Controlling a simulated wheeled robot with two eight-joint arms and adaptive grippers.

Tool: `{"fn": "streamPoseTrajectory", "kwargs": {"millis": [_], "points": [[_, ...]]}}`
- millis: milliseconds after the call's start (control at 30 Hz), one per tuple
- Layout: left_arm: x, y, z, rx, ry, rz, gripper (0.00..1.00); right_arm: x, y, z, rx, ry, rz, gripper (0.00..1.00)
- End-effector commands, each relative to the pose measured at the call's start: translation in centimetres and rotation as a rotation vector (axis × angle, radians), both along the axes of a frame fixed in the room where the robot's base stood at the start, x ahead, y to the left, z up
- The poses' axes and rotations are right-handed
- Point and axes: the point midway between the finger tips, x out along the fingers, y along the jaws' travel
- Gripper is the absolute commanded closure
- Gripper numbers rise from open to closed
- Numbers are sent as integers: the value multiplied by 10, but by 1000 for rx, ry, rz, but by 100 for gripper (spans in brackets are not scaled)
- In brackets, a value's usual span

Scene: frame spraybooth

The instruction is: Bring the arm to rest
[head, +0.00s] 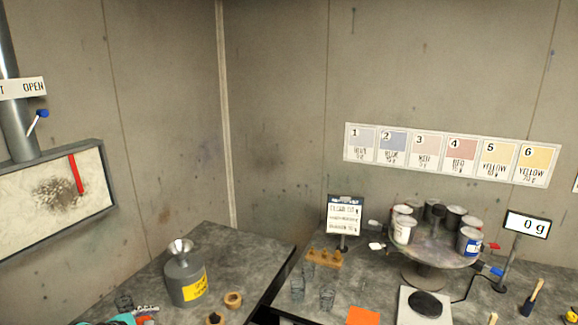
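Neither of my arms nor grippers can be made out in the head view. The worktops show with several items standing on them. A grey can (185,279) with a yellow label and a metal funnel in its top stands upright on the left worktop. A round turntable (428,254) carrying several paint tins stands on the right worktop. A scale (424,306) with a dark round plate sits in front of it, and its display (527,225) reads 0 g.
Glass jars (326,298) and a wooden block (323,258) stand left of an orange sheet (363,316). A sign (344,217) stands behind. Brushes (532,297) are at the right. A dark gap (275,283) separates the worktops. A numbered colour chart (452,154) hangs on the wall.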

Motion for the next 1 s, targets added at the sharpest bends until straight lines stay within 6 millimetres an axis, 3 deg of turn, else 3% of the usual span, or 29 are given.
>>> {"fn": "streamPoseTrajectory", "kwargs": {"millis": [33,200,400,633,800,1000], "points": [[-10,-26,-3,95,6,-96,36,0,0,-10,0,0,0,60],[-58,-96,-9,508,13,-496,36,0,0,-31,0,0,0,60],[-126,-153,-28,982,-10,-990,36,0,0,-54,0,0,0,60],[-182,-177,-52,1381,-49,-1417,36,0,0,-71,0,0,0,60],[-194,-179,-58,1493,-60,-1534,36,0,0,-74,0,0,0,60],[-195,-179,-58,1504,-62,-1545,36,0,0,-73,0,0,0,60]]}}
